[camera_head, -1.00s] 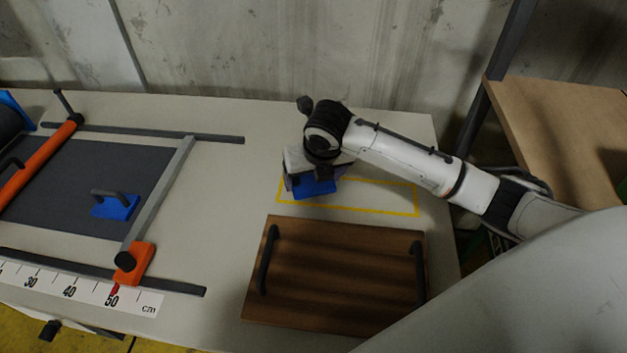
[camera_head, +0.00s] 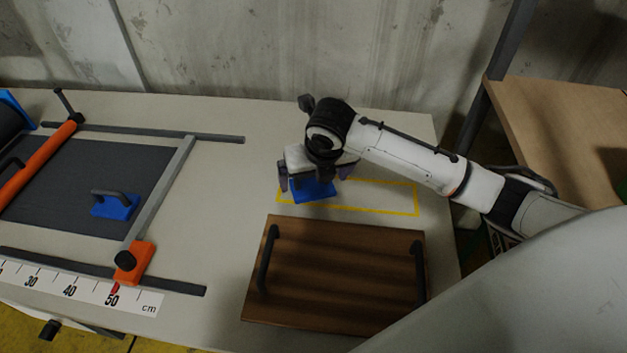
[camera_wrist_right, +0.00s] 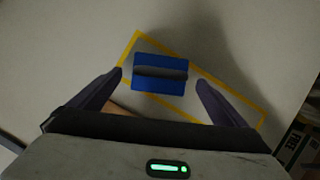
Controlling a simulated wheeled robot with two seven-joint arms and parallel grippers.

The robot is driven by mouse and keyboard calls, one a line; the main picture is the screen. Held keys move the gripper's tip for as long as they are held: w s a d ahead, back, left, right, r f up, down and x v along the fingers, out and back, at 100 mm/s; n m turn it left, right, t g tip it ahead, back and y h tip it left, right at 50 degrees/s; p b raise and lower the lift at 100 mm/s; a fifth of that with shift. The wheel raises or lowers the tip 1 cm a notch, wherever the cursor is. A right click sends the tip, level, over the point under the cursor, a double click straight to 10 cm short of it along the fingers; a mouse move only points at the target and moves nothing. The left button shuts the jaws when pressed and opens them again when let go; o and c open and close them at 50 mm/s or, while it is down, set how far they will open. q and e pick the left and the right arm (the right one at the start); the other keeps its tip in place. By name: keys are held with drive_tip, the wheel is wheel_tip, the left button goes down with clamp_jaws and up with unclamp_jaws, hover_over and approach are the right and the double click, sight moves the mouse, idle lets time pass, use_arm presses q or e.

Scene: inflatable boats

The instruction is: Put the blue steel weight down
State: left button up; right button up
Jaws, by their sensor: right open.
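The blue steel weight (camera_head: 312,191) sits on the table at the left end of a yellow outlined rectangle (camera_head: 375,211). My right gripper (camera_head: 316,182) is just above it, pointing down. In the right wrist view the weight (camera_wrist_right: 160,72) with its dark bar handle lies between the two spread fingers (camera_wrist_right: 160,88), with a gap on each side. The right gripper is open and holds nothing. A second blue weight (camera_head: 116,206) with a dark handle rests on the dark grey mat at the left. My left gripper does not show.
A brown wooden board (camera_head: 335,275) with two dark handles lies in front of the yellow outline. A frame with grey rails (camera_head: 165,190), an orange bar (camera_head: 35,165) and a centimetre scale (camera_head: 85,290) fills the left. The right part of the outline is bare.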

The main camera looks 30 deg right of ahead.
drive_tip(key=d+v, duration=0.1)
drive_tip(key=v, duration=0.8)
drive_tip(key=shift+a+r, duration=0.2)
drive_tip(key=shift+a, duration=0.3)
